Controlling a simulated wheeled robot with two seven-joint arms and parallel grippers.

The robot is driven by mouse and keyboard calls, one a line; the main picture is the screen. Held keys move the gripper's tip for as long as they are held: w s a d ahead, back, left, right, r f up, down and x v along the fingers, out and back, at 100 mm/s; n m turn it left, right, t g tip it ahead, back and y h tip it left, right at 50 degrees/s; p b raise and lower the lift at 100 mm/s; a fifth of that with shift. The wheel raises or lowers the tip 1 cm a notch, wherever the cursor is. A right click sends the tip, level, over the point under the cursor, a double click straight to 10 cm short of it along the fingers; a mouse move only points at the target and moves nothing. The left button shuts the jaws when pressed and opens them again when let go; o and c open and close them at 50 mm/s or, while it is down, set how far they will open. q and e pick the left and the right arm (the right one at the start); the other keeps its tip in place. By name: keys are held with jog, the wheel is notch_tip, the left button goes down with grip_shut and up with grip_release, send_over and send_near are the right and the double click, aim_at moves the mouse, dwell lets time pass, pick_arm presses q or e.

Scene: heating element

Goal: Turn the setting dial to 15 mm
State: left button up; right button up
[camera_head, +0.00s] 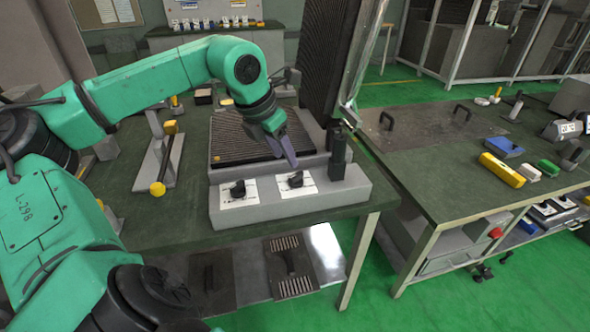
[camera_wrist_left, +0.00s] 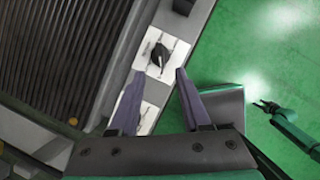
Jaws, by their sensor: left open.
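Two black dials on white plates sit on the front face of a grey heating unit (camera_head: 345,195): a left dial (camera_head: 238,189) and a right dial (camera_head: 296,180). I cannot read which one is the setting dial, nor the scale marks. My left gripper (camera_head: 291,160) is open and empty, pointing down just above the right dial. In the left wrist view, the right dial (camera_wrist_left: 158,55) shows just beyond and between the open fingertips (camera_wrist_left: 160,75). The other white plate (camera_wrist_left: 147,116) is partly hidden by a finger. What looks like my right gripper (camera_wrist_left: 265,106) is small at the right.
A black post (camera_head: 338,155) stands at the unit's right end, close to the right dial. A ribbed dark plate (camera_head: 240,140) lies behind the dials. A yellow-ended clamp (camera_head: 158,188) stands left on the green table. A second table (camera_head: 440,180) with tools is at right.

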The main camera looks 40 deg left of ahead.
aim_at(296, 174)
pick_arm(q)
jog(key=x, duration=0.5)
jog(key=shift+w+p, duration=0.25)
jog(key=shift+p, duration=0.1)
jog(key=shift+p+x, duration=0.5)
jog(key=shift+x, duration=0.6)
jog(key=shift+f, duration=0.3)
jog(key=shift+w, duration=0.1)
jog(key=shift+c, duration=0.9)
grip_shut()
pick_arm(e)
jog(key=shift+w+r, duration=0.95)
jog(key=shift+w, duration=0.25)
